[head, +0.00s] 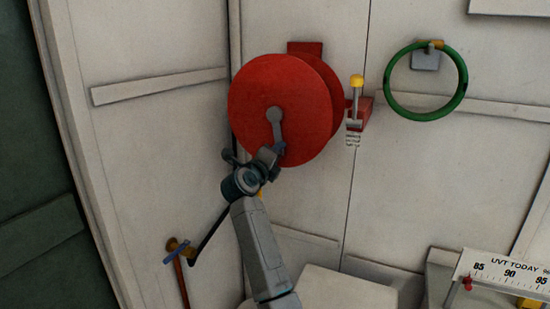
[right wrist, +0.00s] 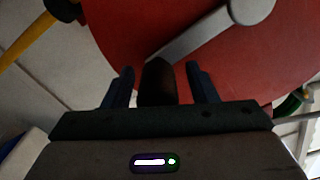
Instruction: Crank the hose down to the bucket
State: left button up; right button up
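The red hose reel (head: 265,90) is on the pale wall, with a grey crank arm (head: 276,125) running down from its hub. The crank arm also crosses the red disc in the right wrist view (right wrist: 195,38). My right gripper (head: 268,157) is at the crank's lower end. In the right wrist view, its two fingers (right wrist: 160,88) stand on either side of the dark crank handle (right wrist: 158,80), with narrow gaps showing. A dark hose or pipe (head: 212,223) slants down left below the reel. I see no clear bucket. My left gripper is out of view.
A yellow-topped lever (head: 356,83) and red bracket stand right of the reel. A green ring (head: 388,92) hangs further right. A tap with a blue handle (head: 176,252) is at lower left. A gauge sign (head: 505,272) is at lower right.

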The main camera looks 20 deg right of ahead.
jog(key=shift+s+a+f, duration=0.1)
jog(key=shift+a+f, duration=0.05)
jog(key=shift+a, duration=0.05)
jog(key=b+v, duration=0.5)
jog(key=v, duration=0.5)
jog(key=shift+s, duration=0.2)
jog(key=shift+r, duration=0.2)
